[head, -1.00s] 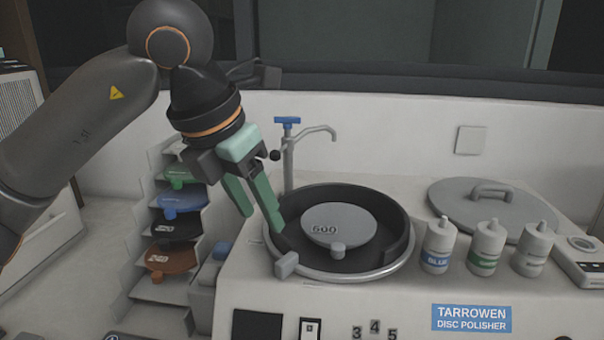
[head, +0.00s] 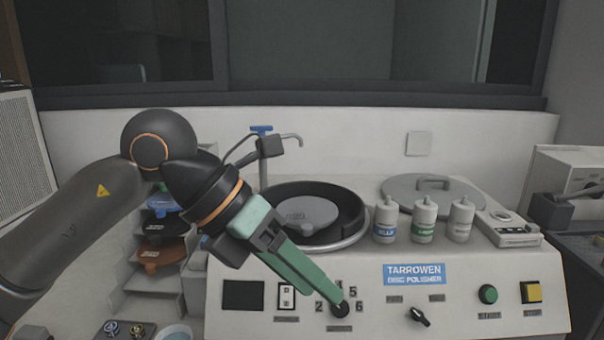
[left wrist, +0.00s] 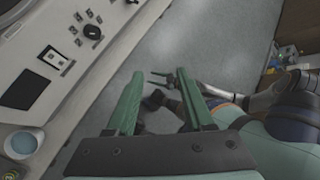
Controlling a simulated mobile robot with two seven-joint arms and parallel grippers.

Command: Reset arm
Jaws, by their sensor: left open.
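My left gripper (head: 322,300) is in front of the disc polisher's front panel (head: 460,300), with its green fingers pointing down and right. The fingertips overlap the numbered dial (head: 340,309) in the head view; I cannot tell there whether they touch it. In the left wrist view the fingers of my left gripper (left wrist: 160,74) are spread apart with nothing between them, over grey floor, and the dial (left wrist: 92,32) lies off to the left.
The polisher bowl (head: 362,215) holds a grey disc (head: 305,214). Several bottles (head: 424,220) and a round lid (head: 400,190) stand on top. A stepped rack (head: 130,280) with coloured discs is at left, behind my arm. The floor (left wrist: 225,35) beside the panel is open.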

